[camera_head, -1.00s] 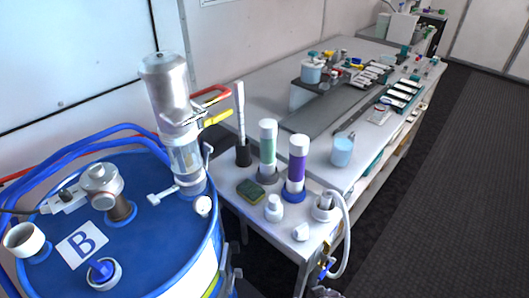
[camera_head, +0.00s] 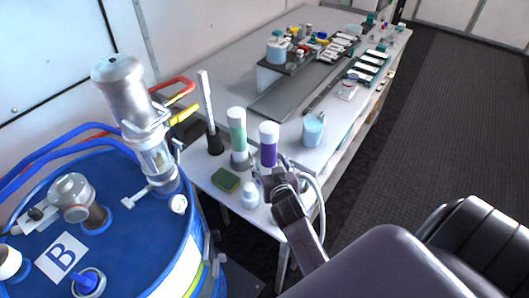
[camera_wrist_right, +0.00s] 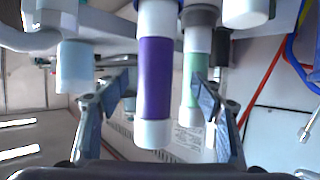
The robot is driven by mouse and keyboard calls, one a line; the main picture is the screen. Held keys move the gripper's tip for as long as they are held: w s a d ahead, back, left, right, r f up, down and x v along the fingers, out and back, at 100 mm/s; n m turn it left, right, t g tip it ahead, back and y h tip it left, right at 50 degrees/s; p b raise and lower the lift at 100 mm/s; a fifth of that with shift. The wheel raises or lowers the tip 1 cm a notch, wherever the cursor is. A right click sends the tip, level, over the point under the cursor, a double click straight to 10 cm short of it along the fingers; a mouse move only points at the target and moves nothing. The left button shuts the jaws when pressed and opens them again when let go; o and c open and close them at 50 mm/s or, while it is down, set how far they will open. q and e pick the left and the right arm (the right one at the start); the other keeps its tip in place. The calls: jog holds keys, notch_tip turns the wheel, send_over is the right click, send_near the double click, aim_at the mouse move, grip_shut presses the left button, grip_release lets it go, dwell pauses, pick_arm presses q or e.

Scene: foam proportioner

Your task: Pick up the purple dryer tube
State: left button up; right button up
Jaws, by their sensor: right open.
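The purple dryer tube (camera_head: 268,148) stands upright on the small front table, with white end caps. In the right wrist view the purple tube (camera_wrist_right: 155,80) appears between the two open fingers of my right gripper (camera_wrist_right: 160,125), not visibly gripped. In the head view my right gripper (camera_head: 284,184) is just in front of the tube's lower part and hides its base. The green tube (camera_head: 237,135) stands directly to its left and shows in the wrist view (camera_wrist_right: 195,85) near the right finger. My left gripper is out of view.
A blue drum (camera_head: 130,215) marked B with a metal pump stands at left. A green-yellow sponge (camera_head: 225,180), a white bottle (camera_head: 250,194) and a black-based stick (camera_head: 208,110) are near the tubes. A light-blue beaker (camera_head: 313,130) stands behind right, and a white hose (camera_head: 318,190) curves beside my gripper.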

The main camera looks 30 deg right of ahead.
aim_at(270, 157)
jog(key=shift+w+d+f, duration=0.2)
jog(key=shift+w+d, duration=0.05)
jog(key=shift+w, duration=0.2)
jog(key=shift+w+d+p, duration=0.25)
jog(key=shift+w+p, duration=0.2)
jog(key=p+x, duration=0.1)
jog(key=x, duration=0.2)
jog(key=shift+s+d, duration=0.15)
jog(key=shift+d, duration=0.05)
jog(key=shift+x, duration=0.8)
jog(key=shift+a+f, duration=0.1)
jog(key=shift+c, duration=0.3)
jog(key=c, duration=1.5)
jog(key=shift+c, duration=0.2)
